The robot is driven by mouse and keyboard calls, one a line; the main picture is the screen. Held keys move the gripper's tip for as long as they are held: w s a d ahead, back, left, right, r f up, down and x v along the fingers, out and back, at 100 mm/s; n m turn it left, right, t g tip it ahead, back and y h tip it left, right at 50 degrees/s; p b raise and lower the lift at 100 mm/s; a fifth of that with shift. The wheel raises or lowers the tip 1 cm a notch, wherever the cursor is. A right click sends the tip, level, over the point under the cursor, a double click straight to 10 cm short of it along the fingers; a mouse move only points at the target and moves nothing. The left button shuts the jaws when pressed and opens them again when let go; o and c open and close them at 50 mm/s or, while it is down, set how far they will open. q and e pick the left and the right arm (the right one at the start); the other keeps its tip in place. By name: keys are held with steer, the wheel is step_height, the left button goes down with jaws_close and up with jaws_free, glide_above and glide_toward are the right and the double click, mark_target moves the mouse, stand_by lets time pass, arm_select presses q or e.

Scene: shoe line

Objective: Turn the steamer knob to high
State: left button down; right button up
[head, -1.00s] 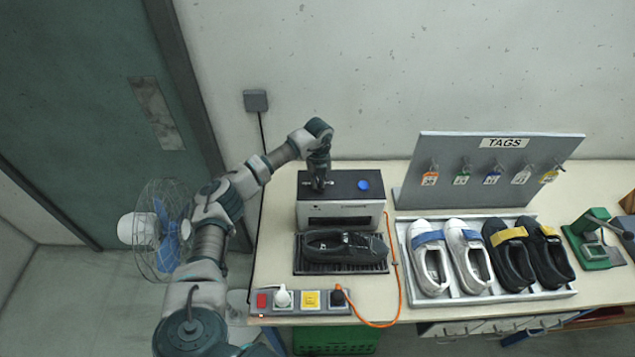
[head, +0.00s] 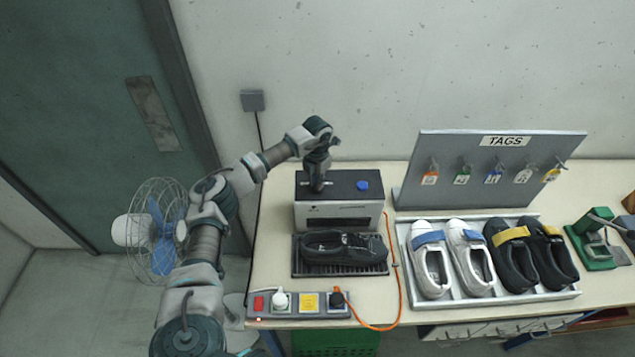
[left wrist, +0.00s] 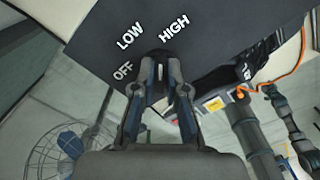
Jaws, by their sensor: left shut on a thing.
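The steamer (head: 335,212) is a dark-topped box with a pale front, standing on the bench below the wall. My left gripper (head: 317,187) points down onto the left part of its top. In the left wrist view the steamer's dark top (left wrist: 215,22) carries white OFF, LOW and HIGH marks in an arc. My left gripper (left wrist: 158,72) is shut on the knob there, just below LOW and HIGH. The fingers cover most of the knob, so I cannot read its setting. My right gripper is not in view.
A blue cap (head: 362,185) sits on the steamer's top, right of my gripper. A black shoe (head: 340,247) lies on the grille in front. A power strip (head: 300,305) is at the bench's front edge. The tag board (head: 480,185) and shoe tray (head: 405,250) stand to the right.

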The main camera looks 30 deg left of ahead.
arm_select(q)
steer(key=shift+a+r+m, duration=0.1)
steer(key=shift+r+m, duration=0.05)
steer(key=shift+m, duration=1.35)
steer(key=shift+b, duration=0.3)
steer(key=c, duration=1.3)
jaws_free()
steer(key=shift+c, duration=0.2)
steer(key=shift+o, duration=0.7)
steer(key=shift+s, duration=0.1)
steer(key=shift+s+a, duration=0.1)
step_height(320, 180, up, 12)
steer(key=shift+a, duration=0.1)
